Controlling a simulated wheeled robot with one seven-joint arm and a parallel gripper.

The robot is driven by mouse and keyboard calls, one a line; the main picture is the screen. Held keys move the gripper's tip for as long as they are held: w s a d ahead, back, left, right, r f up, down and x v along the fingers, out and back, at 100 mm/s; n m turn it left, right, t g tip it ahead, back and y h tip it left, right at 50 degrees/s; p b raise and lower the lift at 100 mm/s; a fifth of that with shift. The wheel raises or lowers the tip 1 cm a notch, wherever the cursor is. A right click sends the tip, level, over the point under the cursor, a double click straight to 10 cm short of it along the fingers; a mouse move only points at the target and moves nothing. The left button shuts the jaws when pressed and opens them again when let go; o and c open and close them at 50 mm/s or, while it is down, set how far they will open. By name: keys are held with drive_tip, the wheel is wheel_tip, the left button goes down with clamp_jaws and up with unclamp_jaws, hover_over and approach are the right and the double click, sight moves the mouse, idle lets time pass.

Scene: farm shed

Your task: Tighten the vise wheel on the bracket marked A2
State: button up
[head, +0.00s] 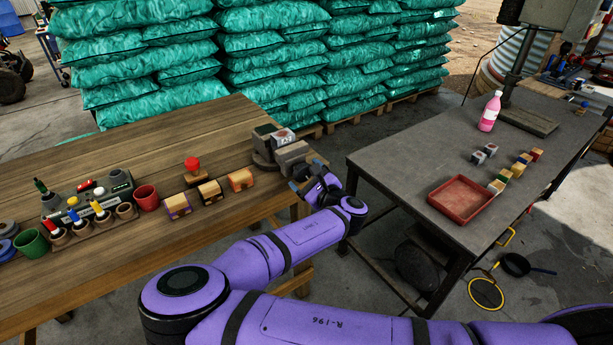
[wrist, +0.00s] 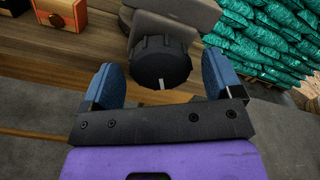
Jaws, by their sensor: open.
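The grey vise (head: 292,153) stands at the right end of the wooden table. A small block (head: 283,136) with a pale, reddish-marked face sits in it; I cannot read any A2 mark. In the wrist view the vise's black knurled wheel (wrist: 160,64) faces me, with a white line pointing down on its face. My gripper (head: 305,178) is in front of the vise at the table's edge. In the wrist view my gripper (wrist: 160,76) is open, one blue finger on each side of the wheel, with gaps visible between fingers and wheel.
A rack of pots and tools is further left. The dark table (head: 400,165) at right holds a red tray (head: 460,199), small blocks and a pink bottle (head: 490,112). Teal sacks (head: 270,45) stack behind.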

drive_tip(key=c, duration=1)
drive_tip(key=m, duration=0.3)
drive_tip(key=shift+m, duration=0.3)
drive_tip(key=m, duration=0.4)
drive_tip(key=shift+m, duration=0.3)
drive_tip(key=m, duration=0.6)
drive_tip(key=shift+m, duration=0.3)
drive_tip(key=m, duration=0.3)
drive_tip(key=shift+d, duration=0.1)
drive_tip(key=m, duration=0.9)
drive_tip(key=shift+m, duration=1.6)
drive_tip(key=o, duration=1)
drive_tip(key=shift+s, duration=0.1)
